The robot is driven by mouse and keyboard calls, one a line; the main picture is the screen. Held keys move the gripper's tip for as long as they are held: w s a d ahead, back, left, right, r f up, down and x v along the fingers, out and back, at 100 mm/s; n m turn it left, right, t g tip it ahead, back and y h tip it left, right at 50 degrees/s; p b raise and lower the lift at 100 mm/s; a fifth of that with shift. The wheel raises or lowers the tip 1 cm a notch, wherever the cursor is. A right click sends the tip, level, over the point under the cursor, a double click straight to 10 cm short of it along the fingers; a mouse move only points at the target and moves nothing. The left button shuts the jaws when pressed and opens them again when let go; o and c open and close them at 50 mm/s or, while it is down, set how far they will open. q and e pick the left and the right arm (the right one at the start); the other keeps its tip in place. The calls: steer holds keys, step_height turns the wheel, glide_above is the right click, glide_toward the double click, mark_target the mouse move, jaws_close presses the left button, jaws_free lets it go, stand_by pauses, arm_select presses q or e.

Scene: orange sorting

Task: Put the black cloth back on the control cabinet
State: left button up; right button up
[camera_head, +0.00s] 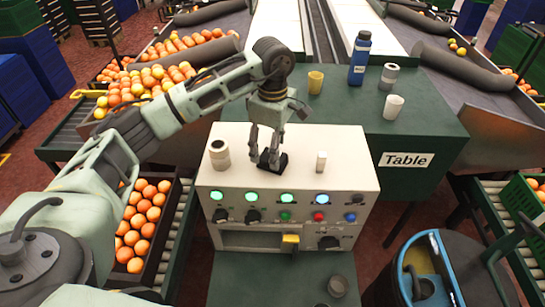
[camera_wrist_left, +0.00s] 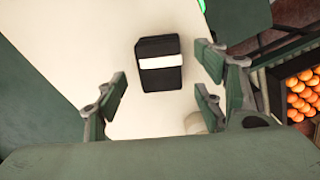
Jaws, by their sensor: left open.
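The black cloth (camera_head: 283,162) lies on the white top of the control cabinet (camera_head: 345,150), under my left gripper (camera_head: 265,158). In the left wrist view it is a folded black bundle (camera_wrist_left: 158,78) with a white band across it, flat on the cabinet top (camera_wrist_left: 85,40). My left gripper (camera_wrist_left: 162,84) is open, its fingers spread to either side of the cloth with gaps between. In the head view the fingers hide part of the cloth. My right gripper is not in view.
A pale roll (camera_head: 219,154) and a small white cylinder (camera_head: 321,161) stand on the cabinet top. Behind, the green table (camera_head: 440,125) holds a blue bottle (camera_head: 360,58), a yellow cup (camera_head: 315,82), a white cup (camera_head: 393,107) and a grey-white roll (camera_head: 389,76). An orange crate (camera_head: 172,225) is left.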

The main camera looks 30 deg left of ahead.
arm_select(q)
step_height(320, 180, up, 9)
steer(key=b, duration=0.2)
steer(key=shift+f, duration=0.15)
steer(key=shift+f, duration=0.1)
stand_by(0.3)
